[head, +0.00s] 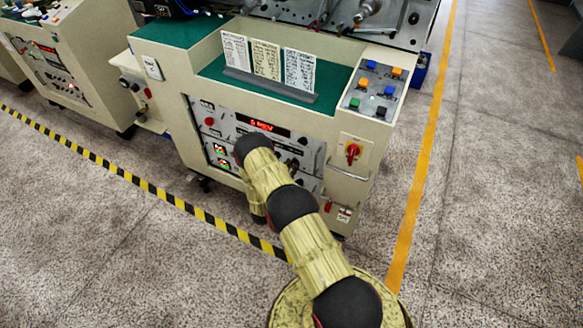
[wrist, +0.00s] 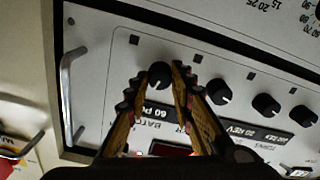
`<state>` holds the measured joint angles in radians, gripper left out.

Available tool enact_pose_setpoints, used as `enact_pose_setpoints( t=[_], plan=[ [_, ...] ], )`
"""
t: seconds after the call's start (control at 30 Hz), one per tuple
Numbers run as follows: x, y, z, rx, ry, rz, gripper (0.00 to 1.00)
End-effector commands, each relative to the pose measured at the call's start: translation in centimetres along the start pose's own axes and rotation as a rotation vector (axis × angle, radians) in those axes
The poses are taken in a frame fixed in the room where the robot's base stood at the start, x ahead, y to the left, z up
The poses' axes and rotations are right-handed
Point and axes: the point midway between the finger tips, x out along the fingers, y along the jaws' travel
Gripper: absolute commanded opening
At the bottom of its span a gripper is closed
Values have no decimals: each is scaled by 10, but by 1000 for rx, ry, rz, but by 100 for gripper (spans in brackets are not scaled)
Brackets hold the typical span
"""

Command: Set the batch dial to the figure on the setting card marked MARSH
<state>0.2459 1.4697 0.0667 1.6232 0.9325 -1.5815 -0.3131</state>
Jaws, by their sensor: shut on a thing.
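In the wrist view, upside down, the batch dial (wrist: 159,73) is a round black knob with a white mark on a pale panel, above a label partly reading BATCH. My gripper (wrist: 160,80) has its two fingers on either side of the knob and is shut on it. Parts of the label are hidden by the fingers. In the head view three setting cards, a left one (head: 236,50), a middle one (head: 266,60) and a right one (head: 299,70), stand in a grey holder. Their print is too small to read, so I cannot tell which is MARSH. My arm hides the gripper there.
Several similar black knobs, one nearest (wrist: 219,91), sit beside the dial. A metal handle (wrist: 68,85) stands out at the panel's edge. A red-lit display (head: 264,125) and a red rotary switch (head: 353,152) are on the cabinet front. Floor to the right is clear.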

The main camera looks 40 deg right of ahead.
Motion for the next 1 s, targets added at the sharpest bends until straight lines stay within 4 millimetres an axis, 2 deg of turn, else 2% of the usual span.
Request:
enact_pose_setpoints(
  t=[0.1,0.47,1.0],
  plan=[
    [0,0,0,0,0,0,0],
    [0,0,0,-57,1,0,0],
    [0,-2,0,-400,1,0,0]
  ],
)
